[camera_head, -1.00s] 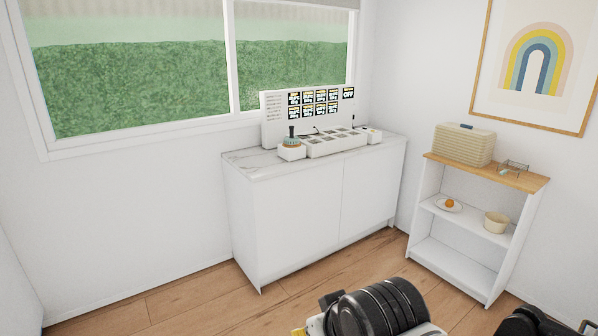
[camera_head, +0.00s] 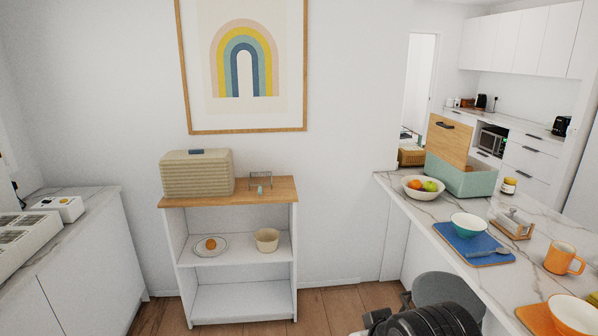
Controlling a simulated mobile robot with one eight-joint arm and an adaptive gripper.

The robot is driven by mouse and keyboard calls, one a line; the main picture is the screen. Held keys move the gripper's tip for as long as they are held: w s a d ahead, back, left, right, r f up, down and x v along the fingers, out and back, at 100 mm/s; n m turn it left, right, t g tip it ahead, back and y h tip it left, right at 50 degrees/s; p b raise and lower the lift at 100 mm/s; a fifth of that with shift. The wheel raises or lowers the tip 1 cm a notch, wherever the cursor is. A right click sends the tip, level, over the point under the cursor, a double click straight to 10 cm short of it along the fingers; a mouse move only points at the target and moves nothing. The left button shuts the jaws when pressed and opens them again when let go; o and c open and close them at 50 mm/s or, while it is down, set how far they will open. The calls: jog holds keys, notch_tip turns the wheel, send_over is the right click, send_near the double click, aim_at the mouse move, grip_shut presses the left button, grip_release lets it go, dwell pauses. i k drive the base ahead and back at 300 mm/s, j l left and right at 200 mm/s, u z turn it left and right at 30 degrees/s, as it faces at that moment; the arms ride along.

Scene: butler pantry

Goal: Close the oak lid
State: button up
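The oak lid (camera_head: 449,140) stands raised, tilted up on a pale green box (camera_head: 473,180) at the far end of the marble counter on the right. A dark handle shows near the lid's top edge. Dark rounded links of my arm show at the bottom, well below and short of the box. My gripper's fingers are not in view.
The marble counter (camera_head: 412,204) holds a fruit bowl (camera_head: 423,188), a jar (camera_head: 508,186), a teal bowl on a blue mat (camera_head: 447,240), a glass-lidded dish (camera_head: 513,224) and an orange mug (camera_head: 564,259). A grey stool (camera_head: 437,285) stands before it. A small shelf (camera_head: 187,270) with a beige bread bin (camera_head: 197,173) stands left.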

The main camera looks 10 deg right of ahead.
aim_at(450, 140)
jog(key=i+l+z, duration=0.2)
jog(key=z, duration=0.2)
jog(key=i+z, duration=0.85)
jog(key=k+l, duration=0.05)
jog(key=k, duration=0.05)
